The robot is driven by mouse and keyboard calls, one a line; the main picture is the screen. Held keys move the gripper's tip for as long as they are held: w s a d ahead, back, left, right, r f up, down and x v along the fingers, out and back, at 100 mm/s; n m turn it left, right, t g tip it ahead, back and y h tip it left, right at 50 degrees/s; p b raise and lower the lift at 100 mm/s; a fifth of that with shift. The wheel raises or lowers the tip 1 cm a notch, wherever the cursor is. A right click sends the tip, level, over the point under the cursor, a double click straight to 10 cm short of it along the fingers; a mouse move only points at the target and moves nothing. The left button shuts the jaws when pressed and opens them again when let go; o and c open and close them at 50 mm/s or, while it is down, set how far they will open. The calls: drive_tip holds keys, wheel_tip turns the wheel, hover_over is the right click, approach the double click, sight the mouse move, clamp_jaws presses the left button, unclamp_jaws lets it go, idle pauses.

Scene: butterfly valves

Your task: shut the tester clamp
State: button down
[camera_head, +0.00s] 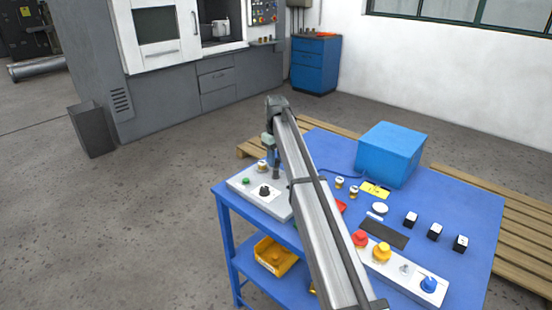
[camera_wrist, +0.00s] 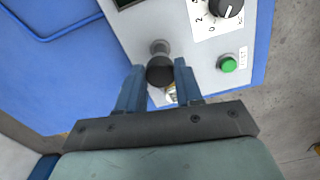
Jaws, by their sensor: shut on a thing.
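The tester is a pale panel box (camera_head: 241,184) at the left end of the blue table. In the wrist view its panel (camera_wrist: 143,22) shows a black dial (camera_wrist: 226,8) and a green button (camera_wrist: 228,64). A lever with a dark rounded knob (camera_wrist: 160,73) on a grey stem stands at the panel, and I take it for the clamp handle. My gripper (camera_wrist: 159,68) has its two blue fingers on either side of this knob and is shut on it. In the head view my gripper (camera_head: 271,158) is over the tester's far side. My arm hides part of the tester.
The blue table (camera_head: 465,205) holds a blue box (camera_head: 390,150), several black-and-white blocks (camera_head: 435,231), and a panel with red, yellow and blue controls (camera_head: 404,270). A yellow bin (camera_head: 275,256) sits on the lower shelf. Floor left of the table is clear.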

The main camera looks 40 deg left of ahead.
drive_tip(key=n, duration=1.2)
drive_tip(key=shift+w+n, duration=0.1)
drive_tip(key=shift+n, duration=0.3)
idle(0.4)
drive_tip(key=c, duration=0.7)
unclamp_jaws()
drive_tip(key=shift+a, duration=0.1)
drive_tip(key=shift+c, duration=0.2)
drive_tip(key=shift+r, duration=0.15)
wheel_tip(320, 180, up, 14)
drive_tip(key=shift+f, duration=0.25)
